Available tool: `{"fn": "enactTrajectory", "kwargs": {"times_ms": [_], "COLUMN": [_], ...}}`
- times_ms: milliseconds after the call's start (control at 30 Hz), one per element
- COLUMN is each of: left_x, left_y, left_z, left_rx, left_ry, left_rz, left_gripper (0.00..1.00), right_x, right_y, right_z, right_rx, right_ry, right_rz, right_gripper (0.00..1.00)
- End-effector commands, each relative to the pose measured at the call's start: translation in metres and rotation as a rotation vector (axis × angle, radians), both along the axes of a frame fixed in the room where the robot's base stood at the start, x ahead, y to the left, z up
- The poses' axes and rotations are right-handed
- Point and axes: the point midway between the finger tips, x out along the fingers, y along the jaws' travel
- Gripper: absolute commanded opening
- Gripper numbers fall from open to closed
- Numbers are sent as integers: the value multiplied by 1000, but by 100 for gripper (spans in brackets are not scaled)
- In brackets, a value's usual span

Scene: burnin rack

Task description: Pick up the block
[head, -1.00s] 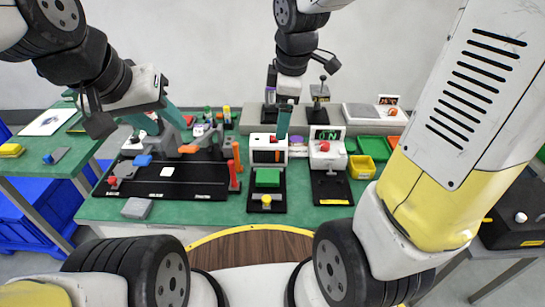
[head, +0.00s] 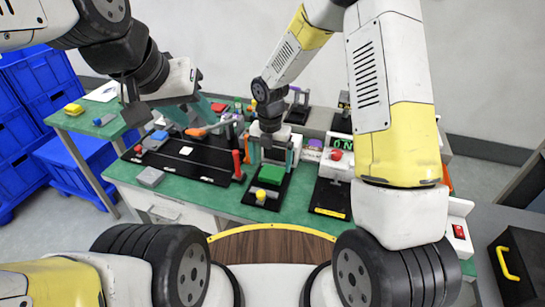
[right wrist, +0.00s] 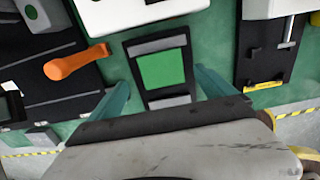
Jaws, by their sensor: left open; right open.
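The task does not say which block. A green block (head: 270,175) sits in a black fixture on the green table, and it also shows in the right wrist view (right wrist: 162,69). My right gripper (head: 271,150) is open above and behind this fixture, pointing down. In the right wrist view its two teal fingers (right wrist: 164,90) lie apart, either side of the fixture, with nothing between them. A grey block (head: 150,177) lies on the table at front left. My left gripper (head: 178,112) is open over the back left of the table, partly hidden.
A black tray (head: 200,168) with a red handle lies left of the fixture. A device with a red button (head: 336,155) stands to the right. An orange handle (right wrist: 76,62) is left of my right fingers.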

Motion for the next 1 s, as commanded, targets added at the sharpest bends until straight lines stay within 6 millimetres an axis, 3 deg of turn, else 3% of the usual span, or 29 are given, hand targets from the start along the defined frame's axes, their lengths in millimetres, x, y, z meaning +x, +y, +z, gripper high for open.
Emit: {"fn": "enactTrajectory", "kwargs": {"times_ms": [233,533,900,1000], "left_x": [0,0,0,0], "left_y": [0,0,0,0], "left_z": [0,0,0,0], "left_rx": [0,0,0,0], "left_ry": [0,0,0,0], "left_rz": [0,0,0,0], "left_gripper": [41,41,41,41], "right_x": [1,1,1,1], "right_y": [-5,-5,-5,-5], "right_z": [-35,-41,-40,-40], "right_rx": [-1,0,0,0], "right_ry": [3,0,0,0], "right_rz": [-1,-2,-2,-2], "right_gripper": [94,94,23,19]}}
